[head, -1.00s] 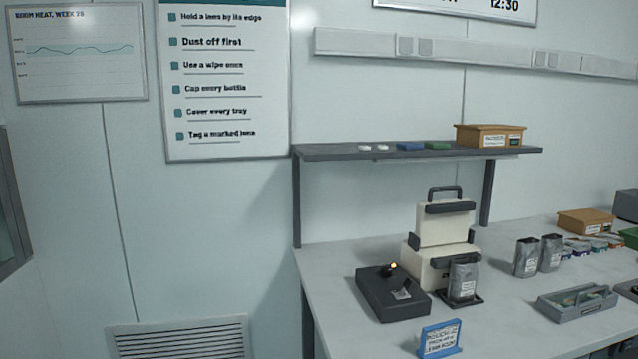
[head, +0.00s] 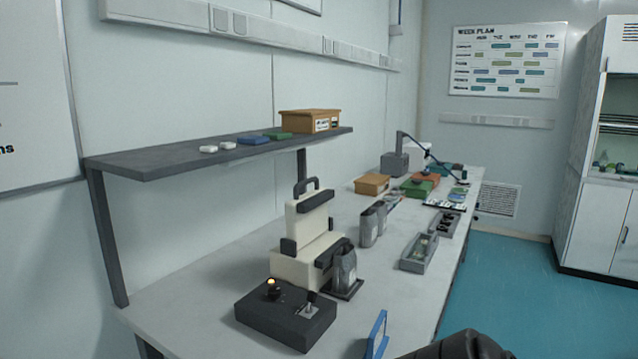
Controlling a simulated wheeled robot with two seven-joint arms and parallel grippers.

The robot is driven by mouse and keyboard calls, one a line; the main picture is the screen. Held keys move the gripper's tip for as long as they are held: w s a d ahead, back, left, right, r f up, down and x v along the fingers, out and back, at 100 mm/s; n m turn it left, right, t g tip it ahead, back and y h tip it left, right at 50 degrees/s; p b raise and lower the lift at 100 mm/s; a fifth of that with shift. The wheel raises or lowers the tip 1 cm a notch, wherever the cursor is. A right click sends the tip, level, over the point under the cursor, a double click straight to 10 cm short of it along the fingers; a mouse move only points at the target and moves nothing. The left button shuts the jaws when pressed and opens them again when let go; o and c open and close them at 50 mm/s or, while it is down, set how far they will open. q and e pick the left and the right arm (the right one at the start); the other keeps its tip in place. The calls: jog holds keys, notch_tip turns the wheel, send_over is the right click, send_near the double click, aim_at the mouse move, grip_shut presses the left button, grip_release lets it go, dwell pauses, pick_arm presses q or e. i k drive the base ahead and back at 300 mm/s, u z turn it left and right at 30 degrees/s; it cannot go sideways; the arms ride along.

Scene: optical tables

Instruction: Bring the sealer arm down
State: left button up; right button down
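The sealer (head: 306,262) is a cream machine on the bench in the head view. Its arm (head: 308,217) stands raised above the body, with a black bar and a dark handle (head: 305,186) at the top. A silver pouch (head: 344,268) stands upright on a small dark tray (head: 347,290) at the sealer's front. A dark control box (head: 285,318) with a lit amber lamp (head: 272,283) and a small lever (head: 311,301) sits beside it. Neither gripper is in view; a dark rounded part of my own arm shows at the bottom edge.
A grey shelf (head: 150,164) stands over the back of the bench (head: 215,282). A blue sign (head: 377,335) stands at the front edge. The floor (head: 530,290) at right is clear.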

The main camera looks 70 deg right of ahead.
aim_at(306, 215)
jog(key=z, duration=0.75)
jog(key=i, duration=0.7)
jog(key=z, duration=0.7)
